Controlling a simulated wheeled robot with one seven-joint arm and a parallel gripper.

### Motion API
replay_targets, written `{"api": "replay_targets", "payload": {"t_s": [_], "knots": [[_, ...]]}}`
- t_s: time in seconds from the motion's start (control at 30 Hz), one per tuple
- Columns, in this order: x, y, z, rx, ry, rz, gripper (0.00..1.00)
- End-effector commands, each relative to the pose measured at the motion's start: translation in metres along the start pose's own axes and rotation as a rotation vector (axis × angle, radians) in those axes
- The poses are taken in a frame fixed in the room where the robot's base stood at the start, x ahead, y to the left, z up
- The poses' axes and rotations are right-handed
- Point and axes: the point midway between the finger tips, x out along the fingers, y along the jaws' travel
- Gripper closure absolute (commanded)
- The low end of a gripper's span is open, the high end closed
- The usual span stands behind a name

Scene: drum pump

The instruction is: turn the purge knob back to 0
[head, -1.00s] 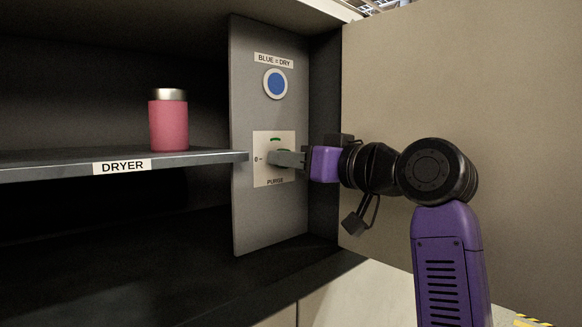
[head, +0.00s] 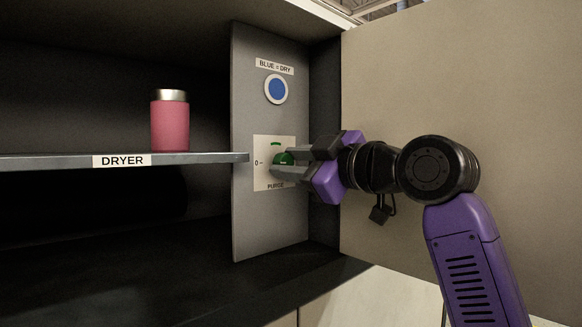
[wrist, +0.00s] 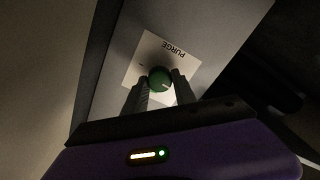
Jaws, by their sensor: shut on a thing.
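The green purge knob (head: 284,158) sits on a white plate (head: 261,180) marked PURGE, on the grey panel inside the cabinet. A "0" mark shows at the plate's left edge and a green arc above the knob. My gripper (head: 281,161) is shut on the knob, one finger on each side of it. In the wrist view the knob (wrist: 160,80) lies between the fingertips, and a pale line shows on its face. The head view does not show clearly where the knob's pointer stands.
A blue round indicator (head: 276,89) under a BLUE = DRY label is above the plate. A pink bottle (head: 170,122) stands on the DRYER shelf (head: 205,158) to the left. A beige door (head: 450,75) stands open behind my arm on the right.

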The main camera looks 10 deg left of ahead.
Motion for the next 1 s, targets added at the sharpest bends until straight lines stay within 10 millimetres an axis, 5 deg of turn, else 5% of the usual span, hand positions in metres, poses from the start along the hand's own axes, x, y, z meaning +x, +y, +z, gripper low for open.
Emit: {"api": "replay_targets", "payload": {"t_s": [0.73, 0.77, 0.8, 0.87, 1.0], "knots": [[0.0003, -0.0013, 0.0002, -0.086, -0.001, -0.003, 1.0], [0.0002, -0.0013, 0.0001, -0.086, 0.0, -0.003, 0.62], [0.0002, -0.0012, 0.0, -0.085, 0.0, -0.002, 0.54], [0.0002, -0.0011, 0.0, -0.085, 0.0, -0.002, 0.46], [0.0001, -0.0008, 0.0, -0.085, 0.0, -0.001, 0.46]]}}
